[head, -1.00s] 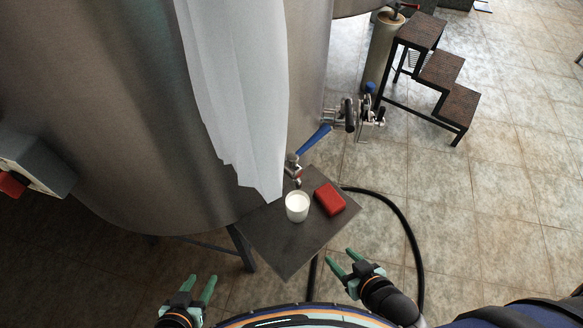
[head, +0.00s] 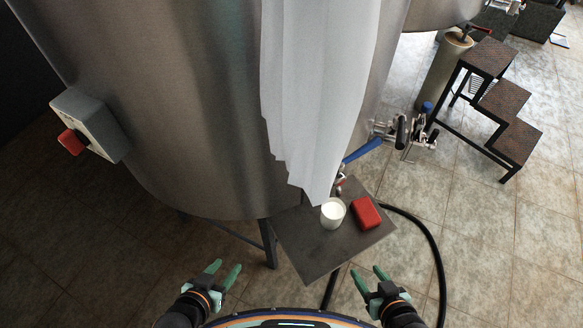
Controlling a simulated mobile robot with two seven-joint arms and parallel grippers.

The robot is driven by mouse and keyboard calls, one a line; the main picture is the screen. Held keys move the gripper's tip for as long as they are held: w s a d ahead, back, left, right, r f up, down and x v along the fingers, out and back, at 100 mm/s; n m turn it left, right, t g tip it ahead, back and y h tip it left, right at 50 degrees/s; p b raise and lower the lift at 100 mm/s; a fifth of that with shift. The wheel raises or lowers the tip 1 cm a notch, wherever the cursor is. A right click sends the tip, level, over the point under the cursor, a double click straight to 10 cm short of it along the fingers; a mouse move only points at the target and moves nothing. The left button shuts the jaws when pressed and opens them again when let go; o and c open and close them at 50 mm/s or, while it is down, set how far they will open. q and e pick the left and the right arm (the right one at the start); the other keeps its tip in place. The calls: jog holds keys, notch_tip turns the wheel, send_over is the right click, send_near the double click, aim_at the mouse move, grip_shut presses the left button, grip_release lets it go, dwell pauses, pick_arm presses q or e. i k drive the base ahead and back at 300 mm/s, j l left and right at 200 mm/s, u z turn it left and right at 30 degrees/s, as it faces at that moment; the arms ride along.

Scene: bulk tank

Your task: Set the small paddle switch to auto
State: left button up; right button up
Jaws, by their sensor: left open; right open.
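A grey box (head: 100,122) with a red paddle (head: 72,142) on its face is mounted on the left side of the steel tank. It may be the small paddle switch; its markings and setting are too small and oblique to read. My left gripper (head: 225,270) is open and empty, low in the picture, to the right of and well apart from the box. My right gripper (head: 369,274) is open and empty in front of the small dark table, farther from the box.
The steel tank (head: 170,90) fills the left, with a white cloth (head: 315,90) hanging on it. A dark table (head: 310,258) holds a white cup (head: 333,213) and a red block (head: 366,212). A black hose (head: 435,250) and steps (head: 500,100) are right; tiled floor is open there.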

aim_at(74, 140)
jog(key=u, duration=0.4)
jog(key=l+u, duration=0.1)
jog(key=u, duration=0.75)
jog(key=l+u, duration=0.1)
jog(key=u, duration=0.3)
